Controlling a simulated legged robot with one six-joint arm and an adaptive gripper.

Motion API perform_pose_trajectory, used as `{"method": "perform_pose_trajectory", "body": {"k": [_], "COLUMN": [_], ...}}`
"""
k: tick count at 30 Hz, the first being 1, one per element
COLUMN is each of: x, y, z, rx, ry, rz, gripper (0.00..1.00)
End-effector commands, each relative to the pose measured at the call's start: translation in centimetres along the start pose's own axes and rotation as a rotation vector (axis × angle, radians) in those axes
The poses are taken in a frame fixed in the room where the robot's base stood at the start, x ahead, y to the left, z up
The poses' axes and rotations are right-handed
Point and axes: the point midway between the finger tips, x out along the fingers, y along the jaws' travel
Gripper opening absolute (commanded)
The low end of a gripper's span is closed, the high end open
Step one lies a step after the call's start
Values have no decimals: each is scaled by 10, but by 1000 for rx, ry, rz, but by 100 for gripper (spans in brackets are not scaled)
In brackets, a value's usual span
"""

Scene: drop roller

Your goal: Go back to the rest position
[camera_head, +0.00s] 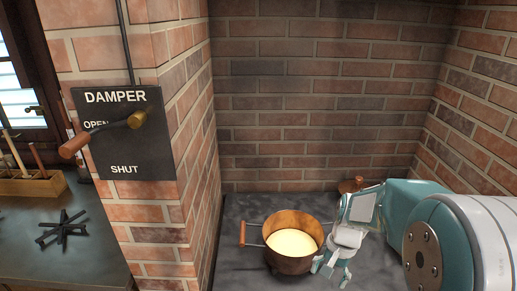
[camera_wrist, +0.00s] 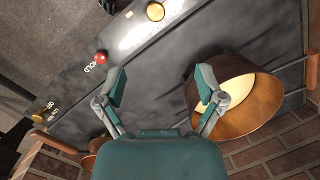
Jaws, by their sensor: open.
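My gripper (camera_head: 333,268) is low at the right side of a brown pot (camera_head: 291,262) on the dark slab. The wrist view shows my gripper (camera_wrist: 162,84) open, with its two fingers apart and nothing between them. The right finger overlaps the pot (camera_wrist: 258,121) in that view; I cannot tell whether it touches. The pot is upright and holds something pale yellow (camera_head: 293,243). Its wooden handle (camera_head: 243,232) sticks out to the left. My arm reaches in from the right, and my gripper covers part of the pot's right side.
Brick walls (camera_head: 320,100) enclose the slab (camera_head: 240,210) behind and on both sides. A DAMPER plate (camera_head: 124,155) with a lever (camera_head: 95,139) is on the left pillar. A brown knob (camera_head: 351,185) shows behind my gripper. The wrist view shows a red knob (camera_wrist: 101,57) on a control strip.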

Motion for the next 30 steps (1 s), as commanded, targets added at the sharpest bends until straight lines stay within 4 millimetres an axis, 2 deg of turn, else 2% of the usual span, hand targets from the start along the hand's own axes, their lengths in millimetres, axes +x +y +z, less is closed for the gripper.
{"method": "perform_pose_trajectory", "body": {"k": [1, 6, 15, 24, 30], "x": [-15, -52, -100, -126, -130], "y": [0, 4, 19, 41, 51], "z": [9, 40, 97, 149, 166], "rx": [-36, -152, -349, -527, -589], "ry": [38, 150, 352, 553, 626], "rz": [-6, -15, -20, -11, -2], "gripper": [88, 88, 88, 88, 88]}}
